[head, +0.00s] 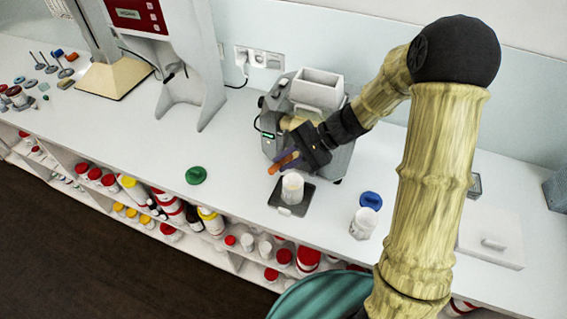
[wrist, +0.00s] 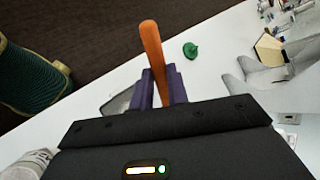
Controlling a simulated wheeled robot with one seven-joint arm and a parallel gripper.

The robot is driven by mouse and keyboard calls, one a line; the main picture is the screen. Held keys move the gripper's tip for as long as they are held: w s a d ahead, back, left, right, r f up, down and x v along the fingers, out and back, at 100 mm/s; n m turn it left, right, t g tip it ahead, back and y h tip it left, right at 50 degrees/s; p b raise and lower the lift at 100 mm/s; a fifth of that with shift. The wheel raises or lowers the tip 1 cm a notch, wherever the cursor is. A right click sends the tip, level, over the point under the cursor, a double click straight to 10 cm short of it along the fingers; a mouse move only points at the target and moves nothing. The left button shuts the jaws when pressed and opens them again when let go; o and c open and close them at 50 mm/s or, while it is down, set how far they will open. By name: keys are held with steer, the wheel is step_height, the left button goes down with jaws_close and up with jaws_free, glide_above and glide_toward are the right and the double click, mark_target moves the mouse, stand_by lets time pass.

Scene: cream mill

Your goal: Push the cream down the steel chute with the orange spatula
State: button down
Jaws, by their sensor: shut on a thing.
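My gripper (head: 292,158) is at the front of the grey cream mill (head: 345,158). It is shut on the orange spatula (head: 278,163), which also shows between the purple fingers in the wrist view (wrist: 152,48). A white hopper (head: 318,88) sits on top of the mill. A white jar (head: 292,187) stands on a dark square plate (head: 290,208) in front of the mill, just below the gripper. The steel chute and any cream on it are hidden behind my gripper, so I cannot tell whether the spatula touches them.
A green lid (head: 196,175) lies left of the plate. A blue lid (head: 370,200) and a second white jar (head: 363,224) are to the right. A larger white machine (head: 185,60) stands at the back left. The counter between is clear.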

steer(key=shift+w+d+r, duration=0.15)
steer(key=shift+w, duration=0.2)
steer(key=w+p, duration=0.1)
steer(key=w+d+r, duration=0.1)
steer(key=shift+w+r+p, duration=0.1)
steer(key=shift+w+p, duration=0.2)
steer(key=shift+p, duration=0.1)
stand_by(0.3)
steer(key=d, duration=0.2)
steer(key=s+d, duration=0.1)
steer(key=d, duration=0.1)
steer(key=shift+s, duration=0.2)
steer(key=shift+a, duration=0.1)
stand_by(0.3)
